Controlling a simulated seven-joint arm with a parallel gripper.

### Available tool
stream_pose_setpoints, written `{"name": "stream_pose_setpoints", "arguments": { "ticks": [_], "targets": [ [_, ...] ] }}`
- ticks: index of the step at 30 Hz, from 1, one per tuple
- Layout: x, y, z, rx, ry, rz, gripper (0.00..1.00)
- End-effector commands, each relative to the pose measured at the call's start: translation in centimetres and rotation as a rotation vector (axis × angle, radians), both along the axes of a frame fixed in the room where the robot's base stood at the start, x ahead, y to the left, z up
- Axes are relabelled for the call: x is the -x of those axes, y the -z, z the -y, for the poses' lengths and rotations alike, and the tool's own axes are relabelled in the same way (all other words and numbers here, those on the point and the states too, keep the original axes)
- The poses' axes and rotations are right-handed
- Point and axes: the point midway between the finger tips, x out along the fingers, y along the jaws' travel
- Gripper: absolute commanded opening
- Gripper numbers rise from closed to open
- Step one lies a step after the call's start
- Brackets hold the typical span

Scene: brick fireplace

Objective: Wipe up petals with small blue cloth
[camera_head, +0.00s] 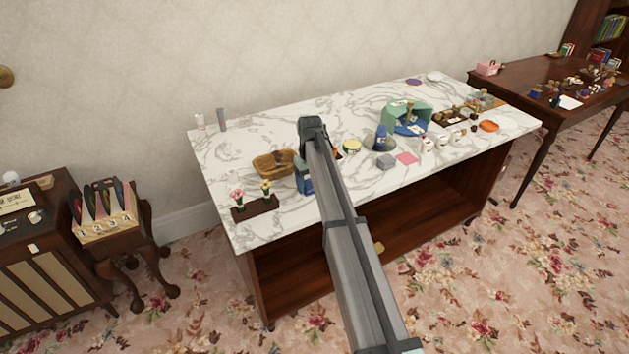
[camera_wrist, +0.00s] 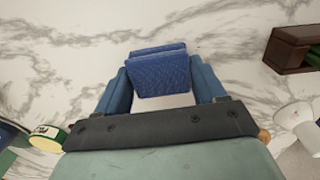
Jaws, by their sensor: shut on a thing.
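My gripper (camera_wrist: 162,76) is shut on a small blue cloth (camera_wrist: 160,66), which stands out as a folded blue pad between the two blue fingers in the wrist view. White, grey-veined marble lies beyond the cloth; I cannot tell whether the cloth touches it. In the head view a blue shape beside my arm (camera_head: 305,180) looks like the gripper, over the left part of the marble-topped table (camera_head: 240,145). My arm hides part of that area. I cannot make out petals clearly in either view.
A planter with flowers (camera_head: 254,208) stands at the front left of the marble top, a wooden basket (camera_head: 272,164) behind it. A yellow tin (camera_head: 352,147), a grey block (camera_head: 386,162) and a pink square (camera_head: 406,158) lie to the right. The back middle is mostly clear.

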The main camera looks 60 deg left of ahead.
Motion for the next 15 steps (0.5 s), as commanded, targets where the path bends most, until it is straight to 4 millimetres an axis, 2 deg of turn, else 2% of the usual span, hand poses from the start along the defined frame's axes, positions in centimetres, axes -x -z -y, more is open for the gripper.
{"name": "stream_pose_setpoints", "arguments": {
  "ticks": [15],
  "targets": [
    [5.0, 0.1, 0.0, 0.0, -0.002, -0.002, 0.41]
  ]
}}
